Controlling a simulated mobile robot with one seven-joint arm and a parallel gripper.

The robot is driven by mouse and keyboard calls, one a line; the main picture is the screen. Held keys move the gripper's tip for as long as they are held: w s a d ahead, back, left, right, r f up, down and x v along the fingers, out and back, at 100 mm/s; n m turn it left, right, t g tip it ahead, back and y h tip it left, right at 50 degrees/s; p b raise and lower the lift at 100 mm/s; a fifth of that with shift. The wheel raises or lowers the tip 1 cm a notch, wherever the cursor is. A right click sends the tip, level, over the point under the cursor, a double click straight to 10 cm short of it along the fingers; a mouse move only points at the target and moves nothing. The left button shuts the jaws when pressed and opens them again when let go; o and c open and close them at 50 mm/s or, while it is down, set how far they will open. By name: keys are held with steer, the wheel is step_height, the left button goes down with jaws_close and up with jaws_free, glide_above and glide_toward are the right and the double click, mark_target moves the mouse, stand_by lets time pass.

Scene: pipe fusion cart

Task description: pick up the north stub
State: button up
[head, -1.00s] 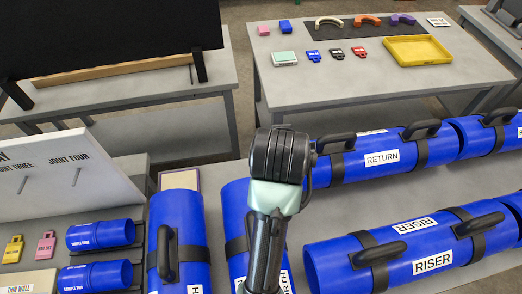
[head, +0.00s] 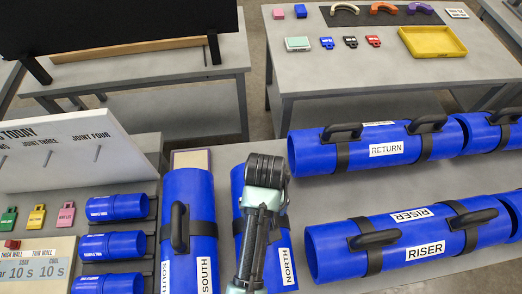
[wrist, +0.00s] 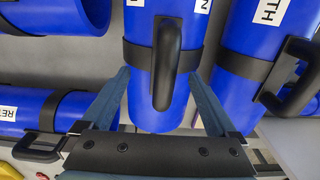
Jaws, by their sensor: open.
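The north stub (head: 239,200) is a blue pipe with a dark band and a white NORTH label, lying at the bottom middle of the head view. My arm covers much of it there. In the wrist view the north stub (wrist: 146,113) is central, with a black handle (wrist: 163,65) on top. My gripper (wrist: 160,76) is open, its two fingers spread to either side of the stub and handle. The handle is not gripped. In the head view my gripper (head: 264,172) is over the stub, with its fingertips hidden.
The south stub (head: 190,195) lies close on the left. The RETURN pipe (head: 305,152) and RISER pipe (head: 330,252) lie on the right with black handles. Small blue sample pipes (head: 115,207) and a sign board (head: 60,150) stand further left. A yellow tray (head: 433,42) sits on the back table.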

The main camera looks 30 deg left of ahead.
steer(key=shift+s+a+f+p, duration=0.15)
steer(key=shift+f+p, duration=0.3)
steer(key=shift+f, duration=0.85)
steer(key=shift+s+a+f+p, duration=0.1)
steer(key=shift+f+p, duration=0.3)
steer(key=shift+f, duration=0.9)
jaws_close()
steer(key=shift+s+f, duration=0.1)
steer(key=shift+s+f, duration=0.1)
